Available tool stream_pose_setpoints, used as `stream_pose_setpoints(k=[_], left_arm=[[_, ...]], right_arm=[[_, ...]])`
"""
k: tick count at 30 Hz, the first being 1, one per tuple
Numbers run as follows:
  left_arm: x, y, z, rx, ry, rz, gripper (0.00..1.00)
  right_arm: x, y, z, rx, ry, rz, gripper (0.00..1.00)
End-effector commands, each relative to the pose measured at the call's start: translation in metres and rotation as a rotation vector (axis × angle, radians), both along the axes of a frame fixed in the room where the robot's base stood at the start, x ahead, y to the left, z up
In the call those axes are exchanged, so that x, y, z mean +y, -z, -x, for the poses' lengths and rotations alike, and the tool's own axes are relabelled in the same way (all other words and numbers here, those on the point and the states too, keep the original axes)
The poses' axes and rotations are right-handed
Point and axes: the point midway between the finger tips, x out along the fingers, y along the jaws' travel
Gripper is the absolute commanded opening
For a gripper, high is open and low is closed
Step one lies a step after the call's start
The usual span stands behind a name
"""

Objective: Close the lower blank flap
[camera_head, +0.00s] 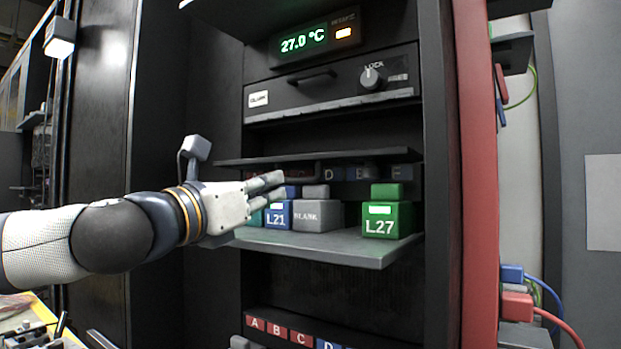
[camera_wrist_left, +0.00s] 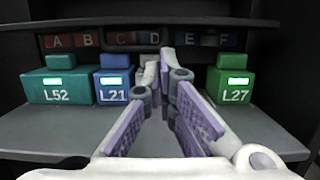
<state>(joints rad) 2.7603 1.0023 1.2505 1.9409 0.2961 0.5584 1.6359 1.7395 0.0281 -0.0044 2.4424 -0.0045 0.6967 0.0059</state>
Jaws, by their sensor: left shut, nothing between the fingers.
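Nothing in view is labelled as a flap. A thin dark panel (camera_head: 320,157) juts out horizontally above the open bay, and a grey shelf (camera_head: 345,247) juts out below it; I cannot tell which is the lower blank flap. A grey block marked BLANK (camera_head: 318,217) sits on the shelf between the blue L21 block (camera_head: 278,217) and the green L27 block (camera_head: 387,221). My left gripper (camera_head: 282,186) is shut and empty, in front of L21 and below the panel. In the left wrist view its fingers (camera_wrist_left: 160,65) hide the BLANK block. My right gripper is out of view.
A teal L52 block (camera_wrist_left: 55,86) stands left of L21. Coloured letter labels (camera_wrist_left: 90,41) line the bay's back. Above is a drawer with a LOCK knob (camera_head: 371,77). A red post (camera_head: 478,180) borders the rack on the right. The shelf front is clear.

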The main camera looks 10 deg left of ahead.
Motion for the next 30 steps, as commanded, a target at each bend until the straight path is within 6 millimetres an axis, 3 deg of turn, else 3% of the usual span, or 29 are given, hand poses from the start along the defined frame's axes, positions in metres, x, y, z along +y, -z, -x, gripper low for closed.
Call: stream_pose_setpoints(k=[6,12,18,30], left_arm=[[-0.016,-0.011,-0.041,-0.002,0.0,-0.004,0.0],[-0.026,-0.018,-0.069,-0.003,0.0,-0.002,0.0],[-0.03,-0.018,-0.078,-0.002,0.001,-0.003,0.0],[-0.029,-0.021,-0.078,-0.003,0.001,-0.002,0.0]], right_arm=[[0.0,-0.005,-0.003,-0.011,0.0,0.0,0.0],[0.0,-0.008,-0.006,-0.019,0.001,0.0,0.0],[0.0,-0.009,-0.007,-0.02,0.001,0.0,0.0],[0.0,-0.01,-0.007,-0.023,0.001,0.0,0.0]])
